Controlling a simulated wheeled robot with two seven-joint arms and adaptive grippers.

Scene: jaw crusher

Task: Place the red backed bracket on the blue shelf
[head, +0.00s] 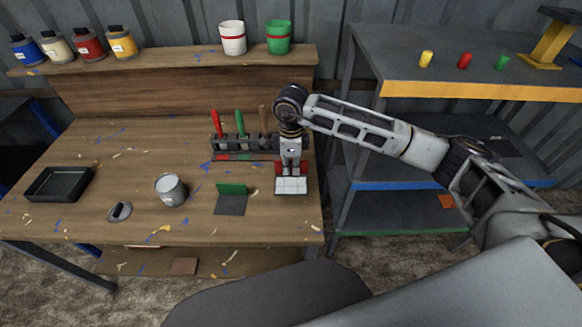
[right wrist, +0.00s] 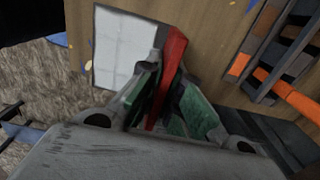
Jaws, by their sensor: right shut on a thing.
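The red backed bracket (head: 291,187) is at the right end of the wooden workbench, with a pale flat base and a red upright back. My right gripper (head: 291,166) points down over it and is shut on the red back. In the right wrist view the red back (right wrist: 174,60) stands between my fingers (right wrist: 165,100), and the pale base (right wrist: 122,45) lies beside them. I cannot tell whether the base touches the bench. The blue shelf (head: 390,185) is the blue-edged middle level of the rack on the right, partly hidden by my right arm. My left gripper is not in view.
A green backed bracket (head: 231,197), a paint can (head: 170,189) and a black tray (head: 58,184) are on the bench (head: 120,220). A tool rack (head: 240,145) stands just behind my gripper. The yellow-edged top shelf (head: 480,91) overhangs the blue one.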

